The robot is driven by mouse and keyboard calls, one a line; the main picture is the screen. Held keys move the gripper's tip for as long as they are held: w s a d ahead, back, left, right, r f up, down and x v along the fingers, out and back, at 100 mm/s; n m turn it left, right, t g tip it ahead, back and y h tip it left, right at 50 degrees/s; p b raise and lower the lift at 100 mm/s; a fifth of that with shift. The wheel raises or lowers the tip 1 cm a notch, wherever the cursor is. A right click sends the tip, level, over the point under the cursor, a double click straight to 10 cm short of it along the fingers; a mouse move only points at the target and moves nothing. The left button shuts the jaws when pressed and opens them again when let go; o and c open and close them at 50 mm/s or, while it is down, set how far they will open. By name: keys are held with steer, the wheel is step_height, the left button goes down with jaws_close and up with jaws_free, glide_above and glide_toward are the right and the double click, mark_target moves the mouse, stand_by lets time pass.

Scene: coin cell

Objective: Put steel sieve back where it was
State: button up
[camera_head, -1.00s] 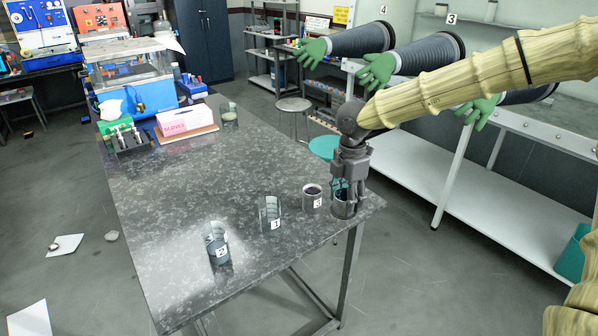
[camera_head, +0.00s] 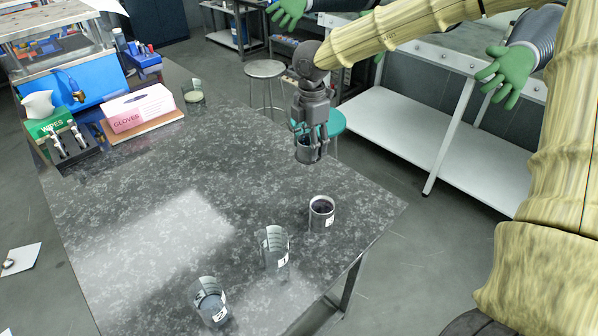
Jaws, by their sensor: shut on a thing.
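My gripper (camera_head: 310,132) is shut on a small grey metal cup-shaped thing (camera_head: 308,153), which looks like the steel sieve. Its lower part shows below the fingers and its upper part is partly hidden by them. It appears upright and held above the speckled grey table (camera_head: 200,165), near its right edge. Its exact height is hard to judge.
A steel cup labelled 3 (camera_head: 321,214) stands near the table's right corner. Glass beakers labelled 1 (camera_head: 275,248) and 2 (camera_head: 211,303) stand nearer. Another beaker (camera_head: 193,94), a gloves box (camera_head: 139,107) and a wipes box (camera_head: 58,125) are farther back. The table's middle is clear.

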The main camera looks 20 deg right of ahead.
steer(key=shift+w+f, duration=0.15)
steer(key=shift+f, duration=0.35)
steer(key=shift+f+p, duration=1.25)
steer(key=shift+f, duration=3.15)
steer(key=shift+f, duration=0.15)
steer(key=o, duration=1)
steer(key=shift+o, duration=0.2)
step_height(320, 180, up, 12)
steer(key=b, duration=0.3)
steer(key=shift+r, duration=0.2)
